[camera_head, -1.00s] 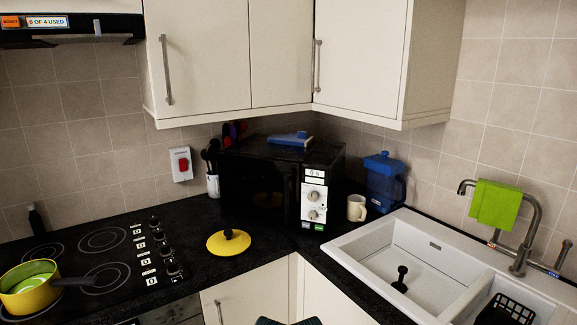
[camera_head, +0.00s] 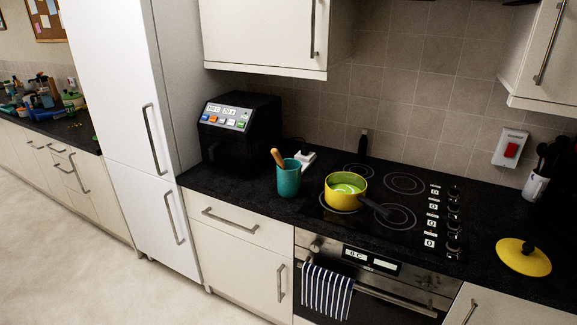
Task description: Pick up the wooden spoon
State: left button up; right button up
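A wooden spoon (camera_head: 277,157) stands in a teal cup (camera_head: 289,179) on the black counter, left of the hob. Only its upper part shows above the cup's rim, leaning to the left; its lower part is hidden inside. Neither of my grippers shows in the head view.
A yellow pan (camera_head: 343,193) with green inside sits on the hob (camera_head: 378,208), its dark handle pointing right. A black air fryer (camera_head: 243,132) stands left of the cup. A yellow lid (camera_head: 523,256) lies at the right. A striped towel (camera_head: 326,291) hangs on the oven handle. Open floor (camera_head: 90,250) lies at the left.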

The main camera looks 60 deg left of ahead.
aim_at(276, 154)
jog(key=u, duration=2.05)
